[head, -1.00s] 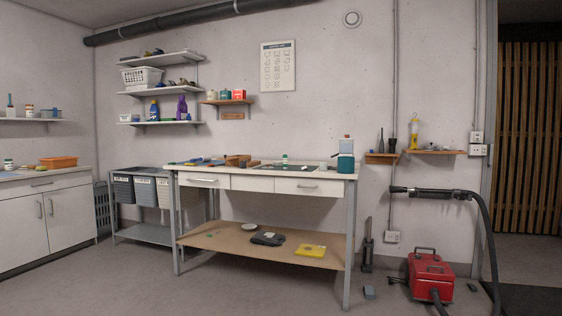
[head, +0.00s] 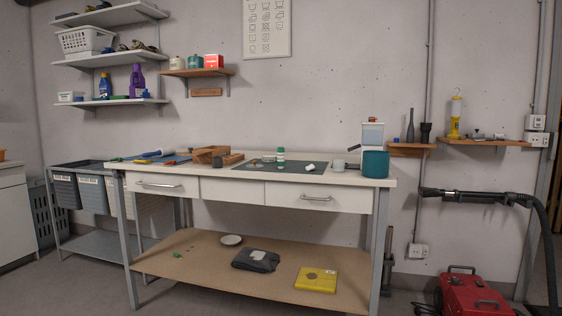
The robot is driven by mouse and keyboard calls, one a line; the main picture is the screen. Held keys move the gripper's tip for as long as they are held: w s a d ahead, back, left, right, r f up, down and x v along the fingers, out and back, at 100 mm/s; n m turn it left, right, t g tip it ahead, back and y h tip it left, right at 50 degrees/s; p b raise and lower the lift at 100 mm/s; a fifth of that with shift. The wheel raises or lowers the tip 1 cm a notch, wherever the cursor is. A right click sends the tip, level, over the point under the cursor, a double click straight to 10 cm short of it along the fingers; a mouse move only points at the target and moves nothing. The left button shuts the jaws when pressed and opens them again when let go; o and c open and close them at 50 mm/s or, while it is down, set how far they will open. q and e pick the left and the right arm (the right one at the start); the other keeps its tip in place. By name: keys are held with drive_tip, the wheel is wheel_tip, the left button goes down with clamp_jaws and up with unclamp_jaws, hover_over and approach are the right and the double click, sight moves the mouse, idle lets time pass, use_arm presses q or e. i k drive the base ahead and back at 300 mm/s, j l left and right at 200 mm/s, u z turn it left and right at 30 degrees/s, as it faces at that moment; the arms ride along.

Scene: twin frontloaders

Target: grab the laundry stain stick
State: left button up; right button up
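No object is clearly readable as the laundry stain stick at this size. On the white workbench (head: 340,179), a small upright white container with a green band (head: 280,155) stands at the back of a dark green mat (head: 265,168). A small white cylinder (head: 310,167) lies near the mat's right end. I cannot tell whether either is the stain stick. Neither of my grippers is in view.
A wooden block set (head: 213,155), a pale mug (head: 339,165) and a teal container (head: 376,164) also stand on the bench. Grey bins (head: 92,193) are at left. A red vacuum (head: 470,294) and its hose are at right.

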sight(280, 150)
drive_tip(key=i+u, duration=0.1)
drive_tip(key=u, duration=0.6)
drive_tip(key=i+l+u, duration=0.15)
drive_tip(key=l+u, duration=0.2)
drive_tip(key=i+l+u, duration=0.1)
drive_tip(key=l+u, duration=0.2)
drive_tip(key=l, duration=0.25)
drive_tip(key=l+u, duration=0.35)
drive_tip(key=l, duration=0.15)
